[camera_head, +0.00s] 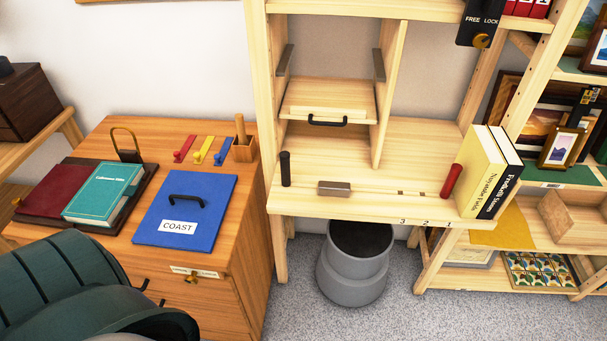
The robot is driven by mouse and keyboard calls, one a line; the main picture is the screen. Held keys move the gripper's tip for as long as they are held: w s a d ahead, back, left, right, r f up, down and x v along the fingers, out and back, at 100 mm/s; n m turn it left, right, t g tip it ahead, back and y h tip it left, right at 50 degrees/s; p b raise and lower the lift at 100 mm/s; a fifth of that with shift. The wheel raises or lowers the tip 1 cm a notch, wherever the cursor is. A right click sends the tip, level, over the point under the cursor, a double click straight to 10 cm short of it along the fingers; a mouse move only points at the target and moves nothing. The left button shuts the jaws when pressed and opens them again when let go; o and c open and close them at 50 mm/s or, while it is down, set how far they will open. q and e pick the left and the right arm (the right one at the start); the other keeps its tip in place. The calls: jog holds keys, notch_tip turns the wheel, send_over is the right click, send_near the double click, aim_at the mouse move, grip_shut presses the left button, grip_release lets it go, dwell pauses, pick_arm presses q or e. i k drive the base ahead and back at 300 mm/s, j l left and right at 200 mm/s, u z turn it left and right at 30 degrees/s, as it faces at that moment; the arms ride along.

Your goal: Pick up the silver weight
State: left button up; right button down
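A small silver-grey block (334,188), which looks like the silver weight, lies on the pale wooden ledge (375,200) of the shelf unit, left of the ledge's middle. It rests flat near the front edge, and nothing touches it. Neither of my grippers shows in the head view.
A black cylinder (285,169) stands left of the block. A red cylinder (451,181) and two upright books (482,172) are to the right. A partly open drawer (328,100) is above. A grey bin (353,268) is below. A desk (240,215) stands left.

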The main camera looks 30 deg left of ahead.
aim_at(325, 188)
jog(key=i+l+u, duration=0.4)
jog(key=u, duration=0.25)
jog(key=i+l+u, duration=0.1)
jog(key=l+u, duration=0.2)
jog(key=l, duration=0.15)
jog(key=i+l+u, duration=0.1)
jog(key=l+u, duration=0.55)
jog(key=i+l, duration=0.05)
jog(key=l, duration=0.05)
